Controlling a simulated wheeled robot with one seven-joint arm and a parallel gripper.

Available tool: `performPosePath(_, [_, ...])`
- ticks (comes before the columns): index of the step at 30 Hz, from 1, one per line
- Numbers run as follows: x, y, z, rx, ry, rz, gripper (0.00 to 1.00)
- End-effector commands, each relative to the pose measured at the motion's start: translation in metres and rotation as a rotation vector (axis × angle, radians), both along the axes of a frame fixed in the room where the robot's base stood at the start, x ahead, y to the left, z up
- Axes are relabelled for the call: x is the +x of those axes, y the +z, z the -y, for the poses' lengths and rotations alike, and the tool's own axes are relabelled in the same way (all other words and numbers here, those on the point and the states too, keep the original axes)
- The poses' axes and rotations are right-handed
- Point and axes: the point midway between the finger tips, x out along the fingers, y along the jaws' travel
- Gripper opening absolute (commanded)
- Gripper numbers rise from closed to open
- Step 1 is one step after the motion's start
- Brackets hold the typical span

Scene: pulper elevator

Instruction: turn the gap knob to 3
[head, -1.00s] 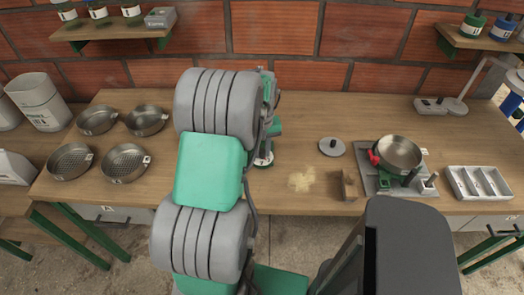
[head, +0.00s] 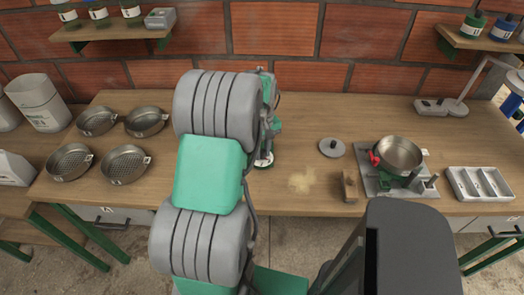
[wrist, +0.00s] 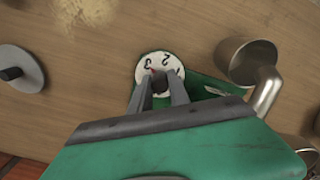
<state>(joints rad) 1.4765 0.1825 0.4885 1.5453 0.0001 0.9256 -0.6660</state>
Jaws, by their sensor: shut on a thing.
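The gap knob is a small dark knob (wrist: 160,82) on a round white dial (wrist: 147,65) with dark numerals, seen in the wrist view. My gripper (wrist: 159,92) is shut on the knob, one grey finger on each side. The fingers cover the lower part of the dial. I cannot tell which number the knob points at. The dial sits on a green body (wrist: 205,86). In the head view my arm hides the gripper and most of the green machine; a bit of white dial (head: 264,160) shows at the arm's right edge.
A metal cup (wrist: 250,58) and a bent metal pipe (wrist: 266,92) are close right of the dial. Pale powder (head: 301,182), a grey disc lid (head: 332,148), a small wooden block (head: 349,186) and a scale with a pan (head: 399,155) stand to the right. Several sieves are at left.

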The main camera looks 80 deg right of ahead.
Motion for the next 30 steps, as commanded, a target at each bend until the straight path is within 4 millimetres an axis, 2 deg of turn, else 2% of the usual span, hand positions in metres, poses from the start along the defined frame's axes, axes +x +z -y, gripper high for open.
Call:
performPosePath(1, [0.0, 0.001, 0.001, -0.002, 0.001, 0.001, 0.0])
performPosePath(2, [0.0, 0.001, 0.001, -0.002, 0.001, 0.001, 0.25])
performPosePath(9, [0.0, 0.0, 0.0, -0.001, 0.0, 0.0, 0.44])
performPosePath(18, [0.0, 0.005, 0.001, -0.004, -0.001, 0.001, 0.44])
performPosePath(20, [0.0, 0.013, 0.001, -0.005, -0.001, 0.001, 0.44])
performPosePath(27, [0.0, 0.061, 0.001, -0.005, -0.001, 0.001, 0.44])
performPosePath(30, [0.0, 0.073, 0.001, -0.003, -0.001, 0.0, 0.44])
